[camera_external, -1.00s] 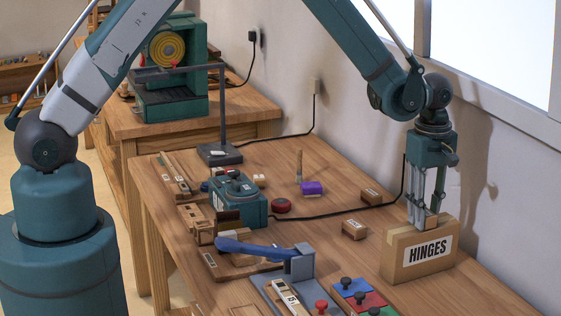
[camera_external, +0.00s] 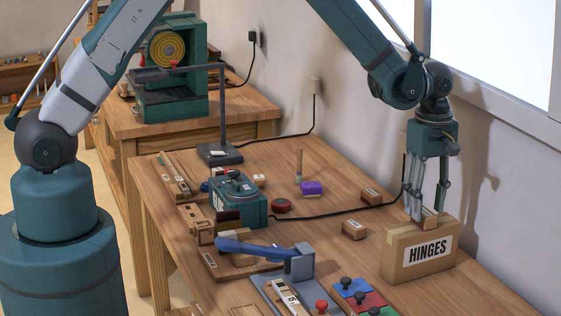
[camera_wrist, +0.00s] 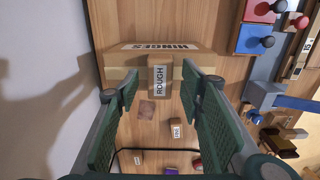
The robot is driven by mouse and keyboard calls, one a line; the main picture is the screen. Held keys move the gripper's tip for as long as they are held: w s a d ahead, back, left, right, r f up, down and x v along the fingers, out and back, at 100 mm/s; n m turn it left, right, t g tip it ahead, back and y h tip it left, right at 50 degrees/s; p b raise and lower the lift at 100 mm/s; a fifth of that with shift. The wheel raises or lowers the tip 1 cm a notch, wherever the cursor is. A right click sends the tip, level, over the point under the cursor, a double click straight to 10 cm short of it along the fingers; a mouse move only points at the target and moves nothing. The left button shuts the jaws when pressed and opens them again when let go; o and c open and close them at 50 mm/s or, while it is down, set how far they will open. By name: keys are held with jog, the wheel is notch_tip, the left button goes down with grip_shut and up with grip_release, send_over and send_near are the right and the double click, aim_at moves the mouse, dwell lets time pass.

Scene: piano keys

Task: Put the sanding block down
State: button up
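The sanding block (camera_wrist: 159,78) is a small wooden block with a pale label reading "ROUGH". It appears to rest on top of the cardboard box marked HINGES (camera_external: 420,253), and it also shows in the external view (camera_external: 430,219). My gripper (camera_external: 430,214) points down over the box, with its fingers to either side of the block. In the wrist view my gripper (camera_wrist: 160,84) is open, with a gap between each fingertip and the block. The box's printed face shows at the top of the wrist view.
A dark square patch (camera_wrist: 147,110) lies on the table beside the box. A small labelled block (camera_external: 354,230) stands left of the box. Coloured knob plates (camera_external: 365,299) and a blue-handled press (camera_external: 299,262) are at the front. The wall is close behind my gripper.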

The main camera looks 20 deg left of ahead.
aim_at(425, 212)
notch_tip(425, 212, up, 10)
jog(key=shift+f+b, duration=0.15)
jog(key=shift+b, duration=0.2)
dwell(0.7)
jog(key=shift+a, duration=0.1)
jog(key=w+a+r+m+t, duration=0.1)
jog(key=a+r, duration=0.5)
jog(key=a, duration=0.6)
jog(key=w+a+r+m+t+h, duration=0.1)
jog(key=a+r+m, duration=0.1)
jog(key=a+r, duration=0.7)
jog(key=a+r+m+t, duration=0.1)
jog(key=a+r, duration=0.3)
jog(key=a, duration=1)
jog(key=s+a+m+t, duration=0.1)
jog(key=s+a, duration=0.4)
jog(key=a, duration=0.4)
jog(key=s+a+m+t, duration=0.1)
jog(key=s+a+m, duration=0.1)
jog(key=s+a, duration=0.4)
jog(key=s+a+r+m+t+y, duration=0.1)
jog(key=s+a, duration=0.5)
jog(key=a, duration=0.6)
jog(key=shift+a+m+t, duration=0.35)
jog(key=shift+m+t, duration=0.15)
jog(key=shift+t, duration=0.1)
